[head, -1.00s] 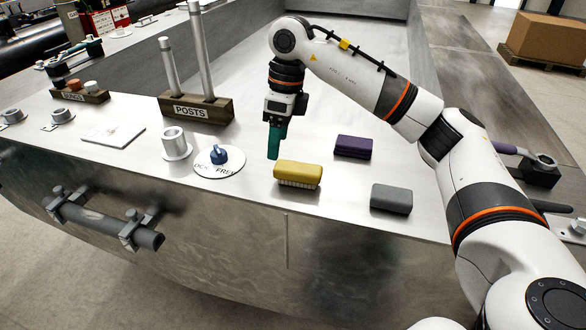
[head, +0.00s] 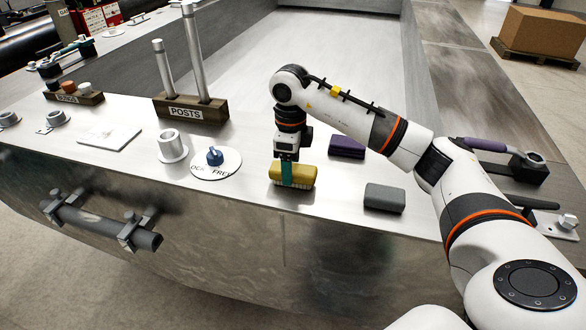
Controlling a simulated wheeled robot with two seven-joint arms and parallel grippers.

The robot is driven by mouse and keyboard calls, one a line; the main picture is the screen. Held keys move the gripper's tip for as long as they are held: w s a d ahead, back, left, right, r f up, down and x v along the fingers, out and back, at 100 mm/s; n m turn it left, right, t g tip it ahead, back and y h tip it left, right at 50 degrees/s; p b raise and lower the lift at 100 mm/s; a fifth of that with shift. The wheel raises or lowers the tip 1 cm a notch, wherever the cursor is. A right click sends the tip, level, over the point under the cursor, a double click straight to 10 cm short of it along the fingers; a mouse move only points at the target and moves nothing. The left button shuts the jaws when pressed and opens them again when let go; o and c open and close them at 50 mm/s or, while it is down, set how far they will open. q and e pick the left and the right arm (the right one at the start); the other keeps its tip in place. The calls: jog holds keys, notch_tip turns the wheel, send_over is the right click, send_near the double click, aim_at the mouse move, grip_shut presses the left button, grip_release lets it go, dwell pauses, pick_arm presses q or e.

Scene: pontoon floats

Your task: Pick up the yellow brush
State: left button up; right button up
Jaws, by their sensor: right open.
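The yellow brush (head: 304,176) lies on the metal deck near its front edge, bristles down. My right gripper (head: 286,182) has come down over it from above, with a green finger in front of the brush's near side. The jaws are open, and the far finger is hidden behind the brush. I cannot tell whether the fingers touch it. A grey brush (head: 385,198) lies to the right. My left gripper is not in view.
A dial with a blue knob (head: 214,157) and a metal cup (head: 171,146) stand left of the yellow brush. The posts block (head: 190,108) stands farther back. A purple-handled tool (head: 482,144) lies beyond my arm. The deck's front edge drops off close by.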

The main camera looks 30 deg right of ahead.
jog(key=shift+f, duration=0.8)
jog(key=c, duration=1.1)
jog(key=shift+r, duration=0.35)
notch_tip(320, 180, up, 9)
jog(key=shift+f+b, duration=0.15)
jog(key=shift+b, duration=0.8)
jog(key=shift+r, duration=0.35)
